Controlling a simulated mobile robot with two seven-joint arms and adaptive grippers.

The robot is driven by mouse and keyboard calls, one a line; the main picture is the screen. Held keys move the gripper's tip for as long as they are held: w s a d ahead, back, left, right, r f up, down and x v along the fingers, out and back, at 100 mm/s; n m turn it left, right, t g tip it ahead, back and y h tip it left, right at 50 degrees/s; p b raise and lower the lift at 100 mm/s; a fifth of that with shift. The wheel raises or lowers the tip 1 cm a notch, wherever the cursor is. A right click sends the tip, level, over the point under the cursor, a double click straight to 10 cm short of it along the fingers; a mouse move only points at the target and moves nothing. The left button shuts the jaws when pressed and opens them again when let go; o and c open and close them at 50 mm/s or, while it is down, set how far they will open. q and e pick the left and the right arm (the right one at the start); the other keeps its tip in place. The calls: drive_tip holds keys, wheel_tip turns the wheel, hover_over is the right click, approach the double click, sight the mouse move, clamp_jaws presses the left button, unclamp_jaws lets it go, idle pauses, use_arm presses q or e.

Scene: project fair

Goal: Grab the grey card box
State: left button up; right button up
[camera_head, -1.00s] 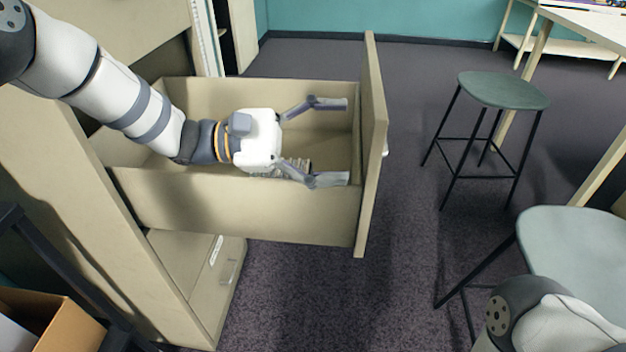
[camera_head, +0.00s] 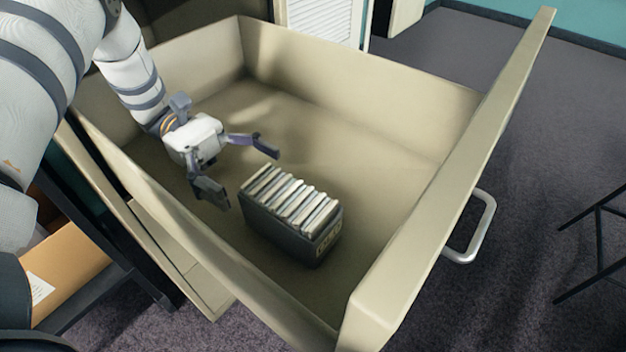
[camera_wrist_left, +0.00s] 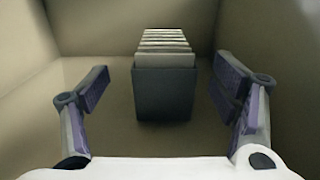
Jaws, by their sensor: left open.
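The grey card box (camera_head: 289,231) stands on the floor of the open drawer (camera_head: 390,136), filled with a row of upright pale cards. It also shows in the left wrist view (camera_wrist_left: 163,94), centred between the fingers and a little ahead of them. My left gripper (camera_head: 245,173) is inside the drawer, to the left of the box in the head view. Its two fingers are spread wide and empty, and they point towards the box's near end without visibly touching it. My right gripper is not in view.
The drawer's walls stand around the box and my left gripper, with a tall front panel and a metal handle (camera_head: 471,229) at the right. The drawer floor behind the box is bare. A brown carton (camera_head: 70,262) sits at lower left, and dark stool legs (camera_head: 598,250) show at right.

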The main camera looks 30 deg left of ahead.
sight(280, 190)
use_arm(q)
drive_tip(key=d, duration=0.5)
drive_tip(key=d+p, duration=0.1)
drive_tip(key=d, duration=0.1)
drive_tip(key=shift+s+d+r, duration=0.1)
drive_tip(key=shift+s+d, duration=0.05)
drive_tip(key=shift+s, duration=0.25)
drive_tip(key=c, duration=1.5)
